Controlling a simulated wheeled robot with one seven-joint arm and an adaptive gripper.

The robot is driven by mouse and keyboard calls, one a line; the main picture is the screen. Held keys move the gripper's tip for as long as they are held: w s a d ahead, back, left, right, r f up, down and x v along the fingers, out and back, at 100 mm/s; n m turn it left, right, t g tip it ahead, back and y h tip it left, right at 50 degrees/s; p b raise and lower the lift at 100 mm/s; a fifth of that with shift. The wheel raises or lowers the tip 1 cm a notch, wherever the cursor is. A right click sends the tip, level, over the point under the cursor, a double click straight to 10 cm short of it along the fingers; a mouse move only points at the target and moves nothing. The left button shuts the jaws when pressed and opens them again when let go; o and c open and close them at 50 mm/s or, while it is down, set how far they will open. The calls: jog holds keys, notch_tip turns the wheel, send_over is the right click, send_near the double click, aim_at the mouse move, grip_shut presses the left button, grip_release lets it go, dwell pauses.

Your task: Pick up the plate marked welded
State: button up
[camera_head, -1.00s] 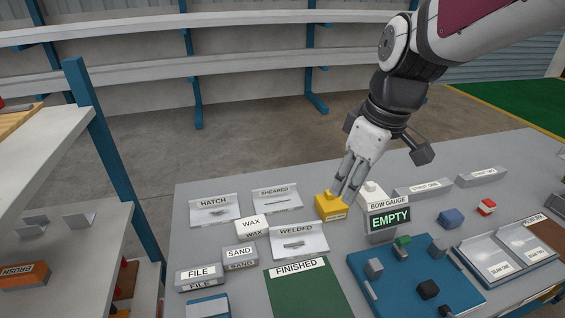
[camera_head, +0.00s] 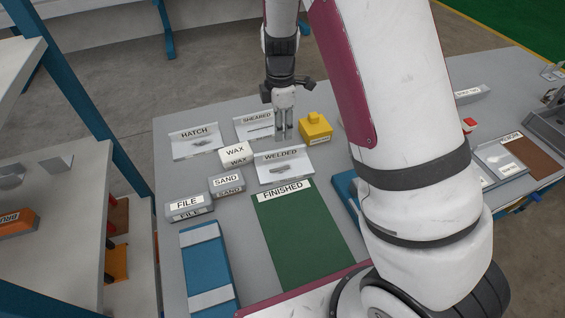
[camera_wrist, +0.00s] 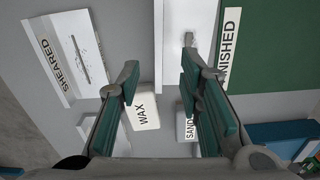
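The plate marked welded (camera_head: 285,170) is a pale sheet with a raised label at its back edge and a small grey piece on it. It lies on the grey table behind the green FINISHED mat (camera_head: 304,225). In the wrist view the plate (camera_wrist: 172,40) is cut off at the top and its label is not readable. My gripper (camera_head: 283,139) points down just behind the plate's label, with its height above the table unclear. In the wrist view my gripper (camera_wrist: 160,78) is open, its fingers apart and nothing held between them.
The WAX block (camera_head: 236,153) and SAND block (camera_head: 226,183) stand left of the plate. HATCH (camera_head: 194,145) and SHEARED (camera_head: 255,131) plates lie behind. A yellow block (camera_head: 316,128) stands close right of my gripper. My arm hides the table's middle right.

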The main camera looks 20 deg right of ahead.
aim_at(280, 150)
notch_tip(280, 150, down, 9)
jog(key=shift+w+p, duration=0.1)
jog(key=shift+p, duration=0.2)
jog(key=shift+c, duration=0.5)
grip_shut()
